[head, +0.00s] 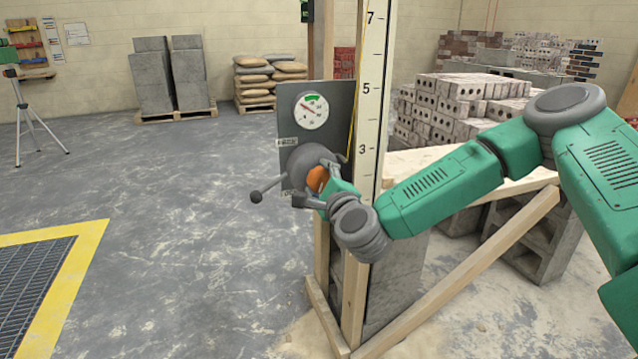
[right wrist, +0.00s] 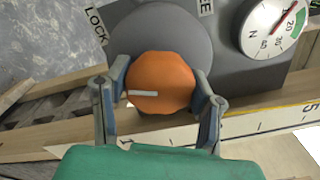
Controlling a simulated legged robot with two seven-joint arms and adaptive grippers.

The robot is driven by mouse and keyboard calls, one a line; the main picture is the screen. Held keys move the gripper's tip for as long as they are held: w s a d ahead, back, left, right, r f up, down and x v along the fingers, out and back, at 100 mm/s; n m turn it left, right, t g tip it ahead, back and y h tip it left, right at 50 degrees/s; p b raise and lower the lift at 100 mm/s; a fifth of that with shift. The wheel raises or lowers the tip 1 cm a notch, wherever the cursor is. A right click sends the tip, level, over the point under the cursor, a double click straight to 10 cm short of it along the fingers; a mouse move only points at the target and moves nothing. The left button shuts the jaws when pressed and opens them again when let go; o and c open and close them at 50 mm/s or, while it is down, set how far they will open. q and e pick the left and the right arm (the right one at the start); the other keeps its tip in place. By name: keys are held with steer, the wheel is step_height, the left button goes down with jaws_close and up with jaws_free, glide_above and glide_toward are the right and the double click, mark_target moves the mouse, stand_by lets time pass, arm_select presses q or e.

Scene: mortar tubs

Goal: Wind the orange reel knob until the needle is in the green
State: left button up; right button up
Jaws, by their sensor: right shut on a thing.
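The orange reel knob (head: 317,178) sits at the front of a grey round reel (head: 300,162) on a grey panel. In the right wrist view, the knob (right wrist: 160,80) has a pale mark at its left side. My right gripper (head: 322,186) is shut on the knob, one finger on each side; the fingers also show in the right wrist view (right wrist: 162,74). The white gauge (head: 311,110) above the reel has a green band at its top. Its red needle points up and left, beside the green band, as the gauge (right wrist: 272,28) also shows. My left gripper is out of view.
A lever with a dark ball (head: 256,197) sticks out left of the reel. A tall numbered scale board (head: 369,95) and timber frame stand close right of the panel. Brick stacks (head: 455,105) stand behind. The floor at left is open up to a yellow-edged grate (head: 70,262).

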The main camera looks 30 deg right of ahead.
steer(key=shift+s+d+f, duration=0.1)
steer(key=shift+f, duration=0.25)
steer(key=o, duration=1.2)
steer(key=shift+d, duration=0.15)
steer(key=shift+r, duration=0.1)
steer(key=shift+s+a, duration=0.2)
steer(key=shift+s, duration=0.15)
steer(key=v, duration=1.1)
steer(key=shift+d, duration=0.2)
